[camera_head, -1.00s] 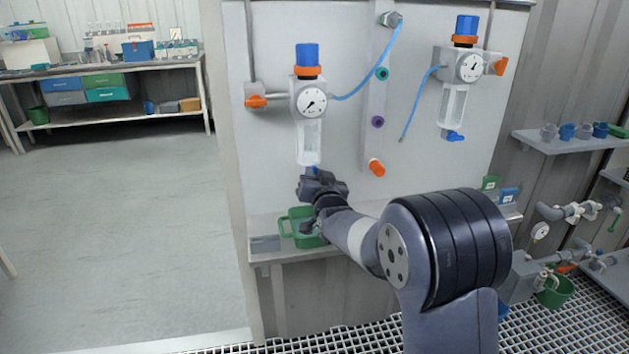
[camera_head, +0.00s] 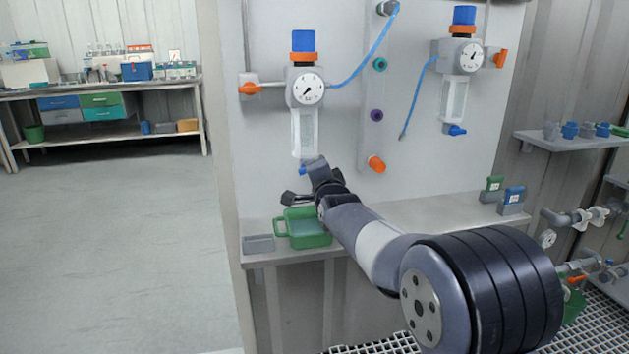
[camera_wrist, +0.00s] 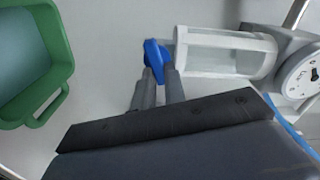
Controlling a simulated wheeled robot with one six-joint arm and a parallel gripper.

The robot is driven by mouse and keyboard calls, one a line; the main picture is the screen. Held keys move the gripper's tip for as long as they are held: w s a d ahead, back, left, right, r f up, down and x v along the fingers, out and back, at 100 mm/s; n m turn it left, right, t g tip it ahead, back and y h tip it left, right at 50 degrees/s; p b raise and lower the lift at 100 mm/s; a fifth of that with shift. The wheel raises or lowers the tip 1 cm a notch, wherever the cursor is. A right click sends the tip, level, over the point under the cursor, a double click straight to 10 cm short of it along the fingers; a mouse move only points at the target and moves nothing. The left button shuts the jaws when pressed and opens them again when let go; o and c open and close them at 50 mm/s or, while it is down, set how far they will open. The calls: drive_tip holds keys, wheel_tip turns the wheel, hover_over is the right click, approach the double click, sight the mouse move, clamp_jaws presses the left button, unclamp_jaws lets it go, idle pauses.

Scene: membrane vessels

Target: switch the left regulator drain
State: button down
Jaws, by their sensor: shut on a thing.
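The left regulator (camera_head: 305,86) is on the panel, with a blue knob on top, an orange collar and a round gauge. Its clear bowl (camera_head: 304,132) hangs below; it also shows in the wrist view (camera_wrist: 222,52). The blue drain (camera_wrist: 156,56) is at the bowl's bottom end, and a bit of it shows in the head view (camera_head: 302,170). My gripper (camera_wrist: 160,76) is shut on the drain, its two fingers at either side of the blue piece. In the head view my gripper (camera_head: 310,172) partly hides the drain.
A green tub (camera_head: 302,230) with a handle stands on the ledge (camera_head: 440,208) below my gripper, close to it. A second regulator (camera_head: 458,58) with a blue drain is at the right. An orange fitting (camera_head: 376,164) sticks out to the right of my gripper.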

drive_tip(key=shift+f+m+b, duration=0.15)
drive_tip(key=shift+m+b, duration=0.55)
drive_tip(key=shift+m, duration=0.25)
drive_tip(key=shift+f+m+b, duration=0.15)
drive_tip(key=shift+m+b, duration=0.5)
drive_tip(key=shift+m, duration=0.3)
drive_tip(key=c, duration=1.5)
unclamp_jaws()
drive_tip(key=shift+o, duration=0.2)
drive_tip(key=shift+r, duration=0.1)
drive_tip(key=v, duration=1.1)
drive_tip(key=shift+p, duration=0.4)
drive_tip(key=shift+w, duration=0.25)
